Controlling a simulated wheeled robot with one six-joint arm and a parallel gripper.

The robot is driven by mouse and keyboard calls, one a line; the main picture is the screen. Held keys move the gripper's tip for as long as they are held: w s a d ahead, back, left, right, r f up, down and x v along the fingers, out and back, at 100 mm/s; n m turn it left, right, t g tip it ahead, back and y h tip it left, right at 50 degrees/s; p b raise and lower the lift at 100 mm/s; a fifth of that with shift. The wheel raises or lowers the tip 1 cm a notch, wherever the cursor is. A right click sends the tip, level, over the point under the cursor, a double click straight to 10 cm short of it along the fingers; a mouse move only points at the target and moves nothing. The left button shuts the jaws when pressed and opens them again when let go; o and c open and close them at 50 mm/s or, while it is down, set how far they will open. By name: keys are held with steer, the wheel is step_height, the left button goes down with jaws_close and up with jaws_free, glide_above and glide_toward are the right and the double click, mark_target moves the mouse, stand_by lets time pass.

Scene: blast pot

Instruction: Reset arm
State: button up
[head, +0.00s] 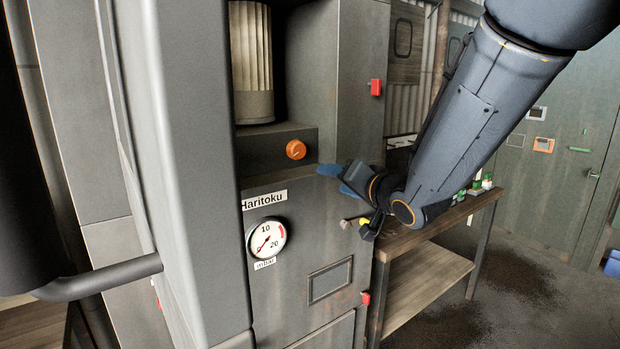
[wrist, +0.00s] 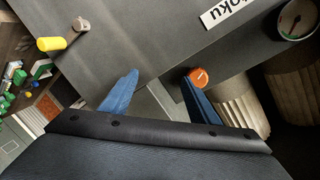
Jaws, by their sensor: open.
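My gripper (head: 338,180) is in front of the grey machine (head: 215,190), beside its upper front panel, with two blue fingers apart and nothing between them. In the wrist view, my gripper (wrist: 160,82) has its fingers spread toward the grey panel. The orange knob (head: 295,149) sits on a dark block up and left of the fingers. In the wrist view, the orange knob (wrist: 199,77) appears just beside the right fingertip; I cannot tell the exact gap, but the head view shows them apart.
A round gauge (head: 266,239) is below the knob. A yellow-ended handle (wrist: 50,44) sticks out from the machine near my wrist. A wooden table (head: 430,285) with small green and white items (head: 480,185) stands right. Red switches (head: 376,87) sit on the cabinet edge. Floor is open right.

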steer(key=s+d+f+n+g+h+b, duration=0.1)
steer(key=s+d+f+g+h, duration=0.3)
steer(key=f, duration=0.5)
steer(key=s+d+f+g+h+b, duration=0.1)
steer(key=s+d+f+g+h, duration=0.15)
steer(key=s+d+f, duration=0.5)
steer(key=s+f+n+g+b, duration=0.1)
steer(key=s+f+g, duration=0.5)
steer(key=s, duration=0.8)
step_height(320, 180, down, 3)
steer(key=shift+s+a+f+n+g+b, duration=0.2)
steer(key=shift+s+n+g+b, duration=0.15)
steer(key=shift+n, duration=0.45)
steer(key=shift+w, duration=0.1)
